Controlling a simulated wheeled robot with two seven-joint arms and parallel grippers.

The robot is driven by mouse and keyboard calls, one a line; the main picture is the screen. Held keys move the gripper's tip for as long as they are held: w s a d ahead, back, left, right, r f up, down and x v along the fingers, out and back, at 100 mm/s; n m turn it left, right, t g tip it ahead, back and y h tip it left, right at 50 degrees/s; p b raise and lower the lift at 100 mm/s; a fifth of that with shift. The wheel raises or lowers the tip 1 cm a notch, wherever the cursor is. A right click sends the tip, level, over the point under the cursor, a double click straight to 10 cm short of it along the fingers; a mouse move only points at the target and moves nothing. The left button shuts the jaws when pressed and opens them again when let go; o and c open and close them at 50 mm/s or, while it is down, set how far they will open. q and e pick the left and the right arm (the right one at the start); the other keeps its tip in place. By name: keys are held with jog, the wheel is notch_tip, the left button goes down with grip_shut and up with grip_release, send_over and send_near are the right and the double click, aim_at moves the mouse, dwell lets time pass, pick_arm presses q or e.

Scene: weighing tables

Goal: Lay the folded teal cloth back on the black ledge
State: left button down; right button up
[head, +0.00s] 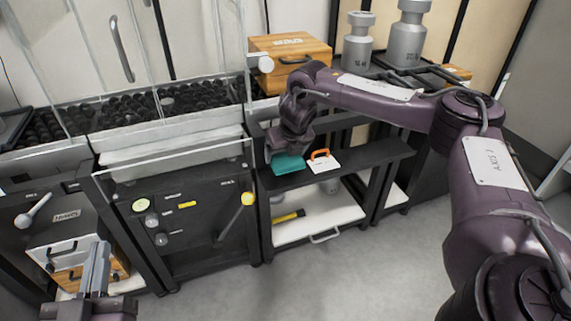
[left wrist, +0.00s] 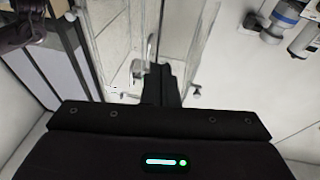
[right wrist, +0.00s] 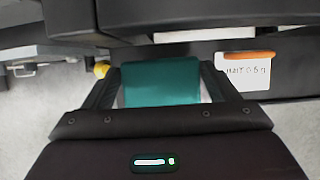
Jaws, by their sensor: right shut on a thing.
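The folded teal cloth (head: 287,164) is at the left part of the black ledge (head: 368,158). My right gripper (head: 286,154) is shut on the cloth from above. In the right wrist view the cloth (right wrist: 160,83) spans the space between the two fingers, with the dark ledge edge beyond it. Whether the cloth touches the ledge or hangs just over it, I cannot tell. My left gripper (head: 96,268) is far off at the lower left, its fingers together and empty; they also show in the left wrist view (left wrist: 160,84).
A white card with an orange handle (head: 322,160) lies on the ledge just right of the cloth. A wooden box (head: 290,62) and metal weights (head: 405,40) stand behind. A glass-fronted bin of black lumps (head: 125,110) is at left. The ledge's right part is clear.

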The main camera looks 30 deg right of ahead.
aim_at(287, 158)
jog(key=shift+f, duration=0.3)
notch_tip(287, 158, down, 3)
jog(key=shift+w+f+b, duration=0.1)
jog(key=shift+w+b, duration=0.05)
jog(key=shift+b, duration=0.65)
pick_arm(q)
jog(key=s+a+r+t+h, duration=0.1)
jog(key=s+r+t, duration=0.1)
jog(key=r, duration=0.3)
jog(key=s+a+r+t+h, duration=0.1)
jog(key=s+r+t+h, duration=0.1)
jog(key=r+t, duration=0.2)
notch_tip(287, 158, up, 2)
jog(key=shift+s+a+r, duration=0.1)
jog(key=shift+s+a, duration=0.05)
pick_arm(e)
jog(key=o, duration=0.8)
